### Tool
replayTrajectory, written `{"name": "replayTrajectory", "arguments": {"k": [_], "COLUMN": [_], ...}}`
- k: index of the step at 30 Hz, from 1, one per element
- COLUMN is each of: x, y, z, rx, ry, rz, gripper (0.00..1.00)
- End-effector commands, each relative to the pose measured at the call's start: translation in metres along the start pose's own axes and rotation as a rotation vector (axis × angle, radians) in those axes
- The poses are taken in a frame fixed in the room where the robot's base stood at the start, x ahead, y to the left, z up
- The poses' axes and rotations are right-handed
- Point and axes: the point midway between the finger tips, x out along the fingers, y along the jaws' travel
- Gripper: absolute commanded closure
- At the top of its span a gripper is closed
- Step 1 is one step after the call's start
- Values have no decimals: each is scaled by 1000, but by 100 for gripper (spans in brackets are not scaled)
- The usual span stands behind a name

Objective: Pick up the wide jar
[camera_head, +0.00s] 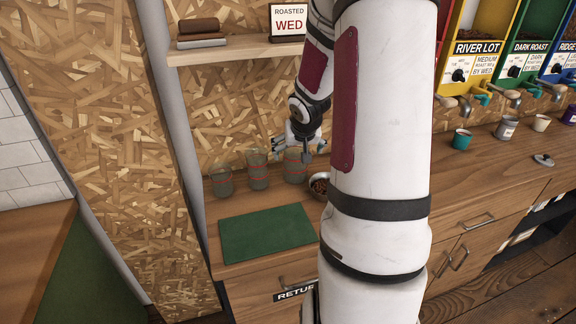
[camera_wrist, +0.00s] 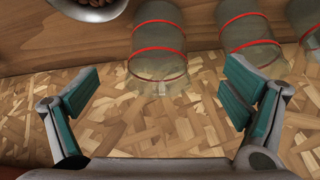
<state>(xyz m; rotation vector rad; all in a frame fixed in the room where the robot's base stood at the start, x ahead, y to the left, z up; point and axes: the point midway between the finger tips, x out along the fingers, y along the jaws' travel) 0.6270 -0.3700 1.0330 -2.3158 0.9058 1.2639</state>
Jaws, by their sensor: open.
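Three clear glass jars with red bands stand in a row on the wooden counter in the head view: a left jar (camera_head: 221,182), a middle jar (camera_head: 257,172) and a right jar (camera_head: 294,170). They look alike, and I cannot tell which is the wide one. My gripper (camera_head: 291,153) is open at the top of the right jar. In the wrist view my gripper (camera_wrist: 162,90) has its fingers apart, with one jar (camera_wrist: 158,45) between them in the picture, not clasped. A second jar (camera_wrist: 248,38) is partly behind the right finger, and a third (camera_wrist: 312,42) is cut off.
A bowl of beans (camera_head: 319,185) stands close to the right jar, partly hidden by my arm; it also shows in the wrist view (camera_wrist: 90,8). A green mat (camera_head: 266,233) lies in front. A shelf (camera_head: 235,51) overhangs the counter, and a chipboard wall (camera_head: 235,115) stands behind.

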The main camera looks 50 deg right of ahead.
Motion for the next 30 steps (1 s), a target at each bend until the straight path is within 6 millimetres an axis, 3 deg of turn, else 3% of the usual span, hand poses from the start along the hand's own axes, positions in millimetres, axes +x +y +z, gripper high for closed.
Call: {"name": "replayTrajectory", "arguments": {"k": [1, 6, 17, 25, 30], "x": [15, 44, 65, 104, 109], "y": [-2, -1, 0, 1, 2], "z": [1, 1, 0, 0, 0], "rx": [0, -1, -2, -2, -1], "ry": [-2, -2, -1, -2, 0], "rz": [0, 1, 1, 1, 1], "gripper": [6, 6, 6, 6, 6]}}
